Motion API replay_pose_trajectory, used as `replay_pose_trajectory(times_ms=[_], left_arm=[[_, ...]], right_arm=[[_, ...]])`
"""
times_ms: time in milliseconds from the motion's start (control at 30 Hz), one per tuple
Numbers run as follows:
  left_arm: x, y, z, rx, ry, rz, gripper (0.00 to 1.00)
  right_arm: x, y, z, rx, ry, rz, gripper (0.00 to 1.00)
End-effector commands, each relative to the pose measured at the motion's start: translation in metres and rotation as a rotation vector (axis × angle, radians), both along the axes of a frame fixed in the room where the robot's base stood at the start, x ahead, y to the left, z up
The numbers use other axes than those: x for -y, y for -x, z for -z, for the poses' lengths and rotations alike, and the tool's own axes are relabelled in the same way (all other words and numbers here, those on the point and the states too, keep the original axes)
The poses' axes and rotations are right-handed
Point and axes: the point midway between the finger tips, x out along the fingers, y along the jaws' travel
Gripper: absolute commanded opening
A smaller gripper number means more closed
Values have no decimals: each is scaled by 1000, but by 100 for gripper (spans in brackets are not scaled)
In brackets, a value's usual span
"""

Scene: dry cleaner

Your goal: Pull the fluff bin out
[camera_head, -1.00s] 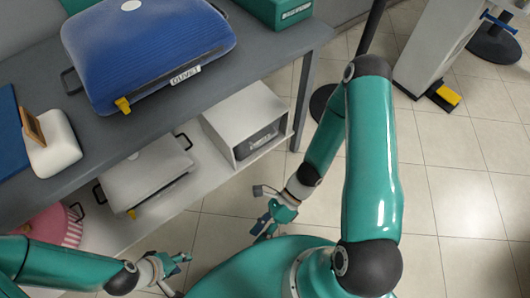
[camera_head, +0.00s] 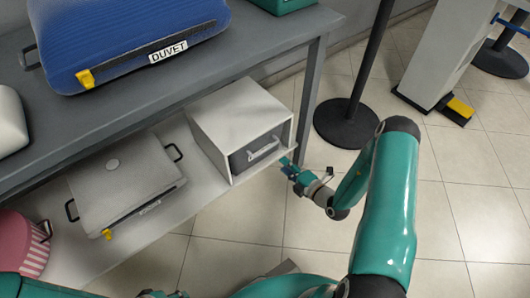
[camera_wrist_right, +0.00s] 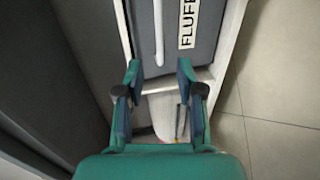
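The fluff bin (camera_head: 256,153) is a grey drawer front with a pale bar handle (camera_head: 264,149), set in a white box housing (camera_head: 222,118) on the lower shelf. In the right wrist view the bin's front (camera_wrist_right: 204,45) bears a "FLUFF" label, partly cut off, and its handle (camera_wrist_right: 158,30) lies ahead of the fingers. My right gripper (camera_head: 286,166) is beside the housing's lower right corner, close to the bin front. The right wrist view shows its fingers (camera_wrist_right: 158,75) apart with nothing between them. My left gripper (camera_head: 163,294) is barely in view at the bottom edge.
A grey closed case (camera_head: 125,190) and a pink striped round box (camera_head: 22,245) share the lower shelf. The blue duvet case (camera_head: 130,40) is on the upper shelf. A table leg (camera_head: 312,95) and a black post base (camera_head: 346,122) stand right of the housing. Floor in front is clear.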

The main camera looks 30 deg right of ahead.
Motion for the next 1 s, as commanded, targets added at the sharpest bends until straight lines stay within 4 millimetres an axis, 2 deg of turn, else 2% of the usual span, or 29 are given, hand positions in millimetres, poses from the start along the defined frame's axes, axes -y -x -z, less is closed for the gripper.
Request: replay_pose_trajectory(times_ms=[33, 300, 500, 700, 1000], left_arm=[[0, 0, 6, 0, 0, 0, 40], [0, 0, 23, 0, 0, 0, 40], [0, 0, 32, 0, 0, 0, 40], [0, 0, 36, -1, 0, 0, 40], [0, 0, 35, 0, 0, 0, 40]], right_arm=[[-3, -12, 4, 4, 3, -5, 37], [-7, -69, 17, 3, 3, -5, 37], [-9, -100, 23, 1, 2, -4, 37], [-9, -114, 25, 0, 0, -1, 37], [-9, -115, 25, -1, 0, -1, 37]])
